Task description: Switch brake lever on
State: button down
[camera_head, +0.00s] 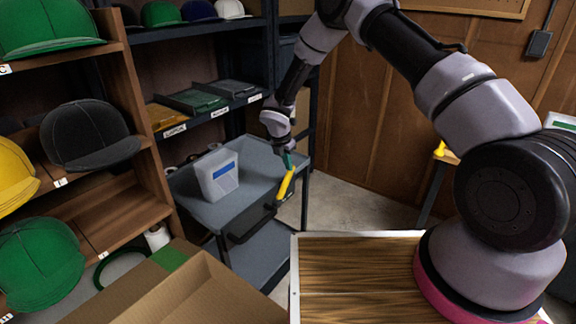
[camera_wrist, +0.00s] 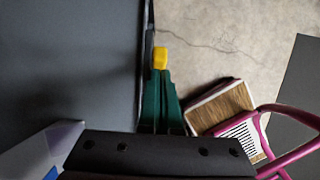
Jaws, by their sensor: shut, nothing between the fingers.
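The yellow brake lever (camera_head: 286,185) stands on the near right side of the grey cart (camera_head: 258,160), tilted with its upper end to the right. In the wrist view a yellow piece of the lever (camera_wrist: 160,58) shows right at my fingertips. My gripper (camera_head: 288,164) has green fingers and is shut with nothing between them. Its tips are at the upper end of the lever; I cannot tell if they touch it. In the wrist view the shut fingers (camera_wrist: 159,74) hide the rest of the lever.
A translucent bin (camera_head: 217,178) with a blue label stands on the cart top. Shelves with caps (camera_head: 88,135) are at the left, and an open cardboard box (camera_head: 195,290) is in front. Bare concrete floor (camera_head: 350,200) lies right of the cart.

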jog(key=shift+s+a+r, duration=0.35)
jog(key=shift+s+r, duration=0.1)
jog(key=shift+r, duration=0.15)
jog(key=shift+s+a+r, duration=0.35)
jog(key=shift+s+r, duration=0.1)
jog(key=shift+r, duration=0.1)
notch_tip(320, 180, up, 9)
send_over(284, 183)
jog(key=shift+s+a+r, duration=0.3)
jog(key=shift+s+r, duration=0.25)
jog(key=shift+r, duration=0.05)
